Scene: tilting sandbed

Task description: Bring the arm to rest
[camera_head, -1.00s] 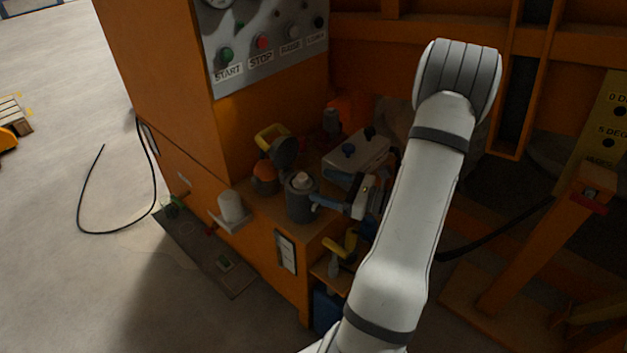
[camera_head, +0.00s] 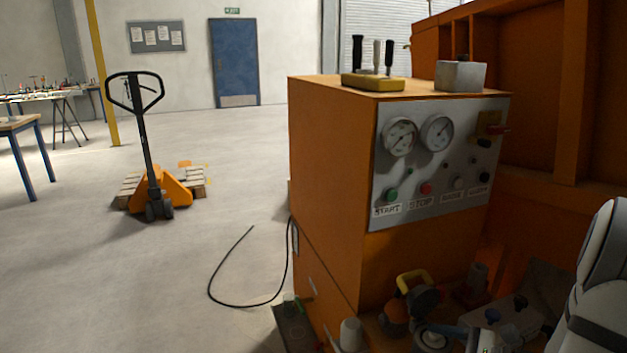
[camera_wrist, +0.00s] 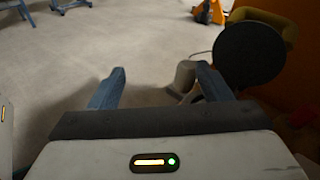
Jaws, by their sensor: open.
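My gripper (camera_wrist: 161,78) is open in the wrist view, its two blue-grey fingers wide apart. Nothing is held between them; floor shows through the gap. In the head view part of my gripper (camera_head: 462,334) shows at the bottom edge, close beside a grey pot (camera_head: 430,341) on the orange machine's low shelf. I cannot tell if they touch. My white arm (camera_head: 598,285) is at the right edge, mostly cut off.
A dark round disc (camera_wrist: 249,54) is close by the right finger in the wrist view. The orange cabinet (camera_head: 325,180) with its control panel (camera_head: 440,165) rises behind the shelf. A pallet truck (camera_head: 150,180) stands on open floor.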

